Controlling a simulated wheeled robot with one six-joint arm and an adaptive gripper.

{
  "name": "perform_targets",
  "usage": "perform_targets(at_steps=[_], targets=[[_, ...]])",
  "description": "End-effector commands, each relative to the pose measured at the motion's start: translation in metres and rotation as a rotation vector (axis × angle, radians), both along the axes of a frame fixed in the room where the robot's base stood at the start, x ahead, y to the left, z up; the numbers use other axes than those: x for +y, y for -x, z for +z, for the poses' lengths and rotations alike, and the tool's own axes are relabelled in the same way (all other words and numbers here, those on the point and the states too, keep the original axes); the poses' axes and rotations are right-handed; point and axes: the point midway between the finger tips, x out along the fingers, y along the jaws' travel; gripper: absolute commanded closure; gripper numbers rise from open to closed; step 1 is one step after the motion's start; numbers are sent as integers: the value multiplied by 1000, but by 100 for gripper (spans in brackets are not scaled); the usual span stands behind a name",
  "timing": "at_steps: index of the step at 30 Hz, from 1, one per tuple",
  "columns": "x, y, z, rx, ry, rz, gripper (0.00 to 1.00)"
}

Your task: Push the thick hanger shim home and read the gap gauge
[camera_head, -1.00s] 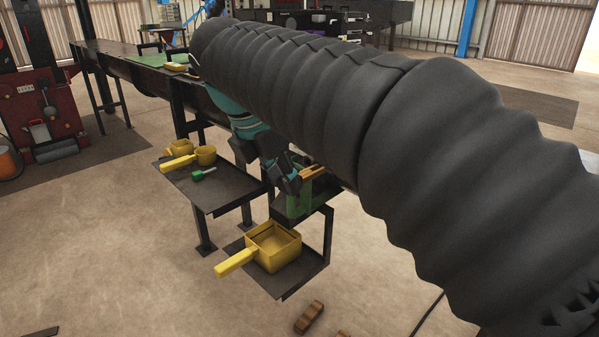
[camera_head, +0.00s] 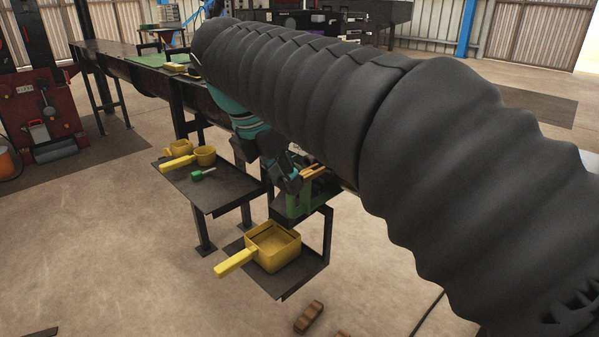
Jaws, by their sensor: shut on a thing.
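My gripper (camera_head: 293,180), dark with a teal wrist behind it, is at a green fixture (camera_head: 296,207) under the long dark beam. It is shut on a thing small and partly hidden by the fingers. A tan strip (camera_head: 314,172), which looks like the thick hanger shim, shows right beside the fingertips at the top of the fixture. How far it sits in the fixture cannot be told from here. My black-sleeved arm covers much of the view to the right. I cannot make out the gap gauge.
A yellow box with a handle (camera_head: 274,262) stands on a low dark shelf below the fixture. Left of it, a dark tray table (camera_head: 222,196) holds yellow scoops (camera_head: 178,162) and a green-handled tool (camera_head: 203,174). Brown blocks (camera_head: 309,317) lie on the floor. The floor at front left is clear.

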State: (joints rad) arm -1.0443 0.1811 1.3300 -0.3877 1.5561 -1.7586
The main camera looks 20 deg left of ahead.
Motion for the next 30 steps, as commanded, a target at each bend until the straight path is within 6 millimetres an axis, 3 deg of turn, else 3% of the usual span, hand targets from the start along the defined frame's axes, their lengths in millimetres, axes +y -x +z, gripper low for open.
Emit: perform_targets(at_steps=[30], targets=[[-9, -26, 0, 0, -1, 0, 100]])
